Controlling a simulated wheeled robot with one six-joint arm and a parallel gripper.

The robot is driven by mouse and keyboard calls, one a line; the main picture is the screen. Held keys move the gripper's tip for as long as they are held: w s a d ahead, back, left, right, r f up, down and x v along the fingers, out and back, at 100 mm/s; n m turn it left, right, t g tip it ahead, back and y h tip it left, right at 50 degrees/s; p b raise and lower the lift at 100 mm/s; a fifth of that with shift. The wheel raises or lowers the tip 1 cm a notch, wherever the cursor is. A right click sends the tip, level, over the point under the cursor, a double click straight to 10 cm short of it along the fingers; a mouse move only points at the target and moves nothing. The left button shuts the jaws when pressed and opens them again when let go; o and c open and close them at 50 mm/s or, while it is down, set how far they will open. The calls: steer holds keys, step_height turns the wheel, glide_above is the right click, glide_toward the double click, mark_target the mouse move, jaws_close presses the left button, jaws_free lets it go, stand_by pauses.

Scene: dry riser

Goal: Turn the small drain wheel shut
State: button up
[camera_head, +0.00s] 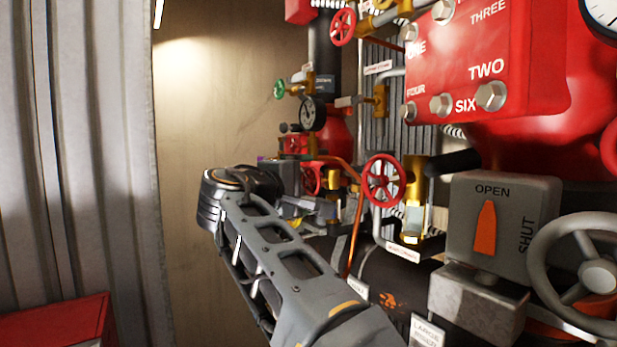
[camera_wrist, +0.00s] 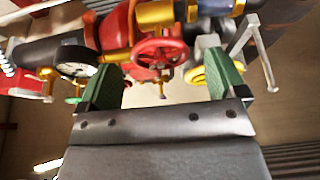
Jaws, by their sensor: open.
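My gripper (camera_wrist: 165,82) is open in the wrist view, its two green-padded fingers wide apart with nothing between them. A red spoked handwheel (camera_wrist: 160,52) shows beyond the fingers, framed by the gap and apart from them. A smaller yellow wheel (camera_wrist: 203,72) shows by the right finger, partly hidden by it. In the head view, a red wheel (camera_head: 312,180) sits just past my wrist and a larger red wheel (camera_head: 383,181) stands to its right. I cannot tell which one is the drain wheel; the small labels are not readable. My fingers are hard to make out in the head view.
A grey box marked OPEN and SHUT (camera_head: 503,222) and a grey handwheel (camera_head: 585,275) stand at right. A red numbered box (camera_head: 480,60), a gauge (camera_head: 312,114), a green wheel (camera_head: 279,89) and pipes crowd the wall. A corrugated panel (camera_head: 75,150) is at left.

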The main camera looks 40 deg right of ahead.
mark_target(309, 183)
steer(key=shift+p+x, duration=0.3)
steer(key=shift+x, duration=1.3)
steer(key=c, duration=0.9)
steer(key=shift+f+m+b, duration=0.4)
steer(key=shift+b, duration=0.85)
steer(key=shift+m+h+b, duration=0.4)
steer(key=shift+m+b, duration=0.1)
steer(key=shift+b, duration=0.45)
steer(key=shift+m+h+b, duration=0.3)
steer(key=shift+m+b, duration=0.5)
steer(key=shift+b, duration=0.35)
steer(key=shift+r+m+b, duration=0.35)
steer(key=shift+m+b, duration=0.2)
steer(key=shift+m, duration=0.05)
